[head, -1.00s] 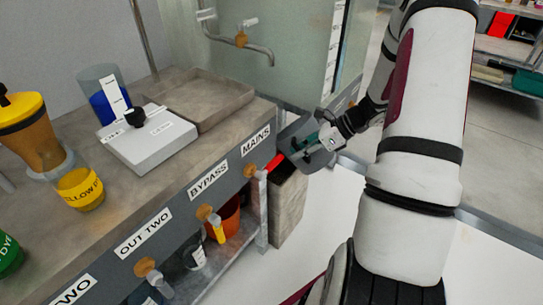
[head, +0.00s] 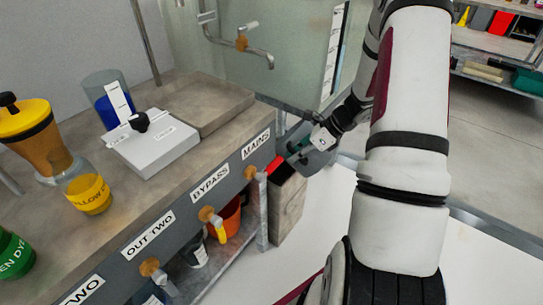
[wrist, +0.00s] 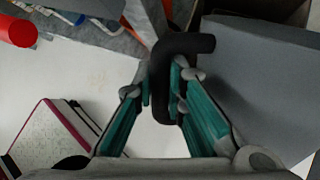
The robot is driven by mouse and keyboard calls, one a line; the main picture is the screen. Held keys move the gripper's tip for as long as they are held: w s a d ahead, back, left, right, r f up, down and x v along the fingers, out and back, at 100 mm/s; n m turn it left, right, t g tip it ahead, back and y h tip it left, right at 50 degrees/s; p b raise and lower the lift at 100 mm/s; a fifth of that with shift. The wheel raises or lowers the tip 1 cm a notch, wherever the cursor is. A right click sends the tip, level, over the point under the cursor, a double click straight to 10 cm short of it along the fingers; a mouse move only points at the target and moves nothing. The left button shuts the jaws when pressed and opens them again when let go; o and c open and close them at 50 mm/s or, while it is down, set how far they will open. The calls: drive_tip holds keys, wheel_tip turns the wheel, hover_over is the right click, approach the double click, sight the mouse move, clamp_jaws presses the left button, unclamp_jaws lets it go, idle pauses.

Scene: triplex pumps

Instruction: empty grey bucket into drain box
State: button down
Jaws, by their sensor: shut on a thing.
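My gripper (head: 300,153) is shut on the black handle (wrist: 163,75) of the grey bucket, which shows clearly between the teal fingers in the wrist view (wrist: 163,95). The grey bucket (head: 322,160) hangs off the floor beside the bench's right end, partly hidden by my gripper; its smooth grey wall (wrist: 262,85) fills the right of the wrist view. Its contents are not visible. A brown-grey box (head: 288,213), apparently the drain box, stands on the floor at the bench end, just below and left of the bucket. Its opening is mostly hidden.
The bench (head: 190,190) carries a white scale (head: 152,145), a shallow tray (head: 205,100) and coloured dye vessels. A red pipe end (head: 275,165) sticks out near the box. An orange bucket (head: 228,218) sits on the shelf below. White floor (head: 325,215) is clear to the right.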

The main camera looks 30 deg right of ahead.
drive_tip(key=shift+w+a+r+g+h+p, duration=0.15)
drive_tip(key=shift+w+g+h+p, duration=0.5)
drive_tip(key=shift+p, duration=0.85)
drive_tip(key=shift+r+m+h+p, duration=0.1)
drive_tip(key=shift+m+h+p, duration=0.25)
drive_tip(key=shift+p, duration=0.15)
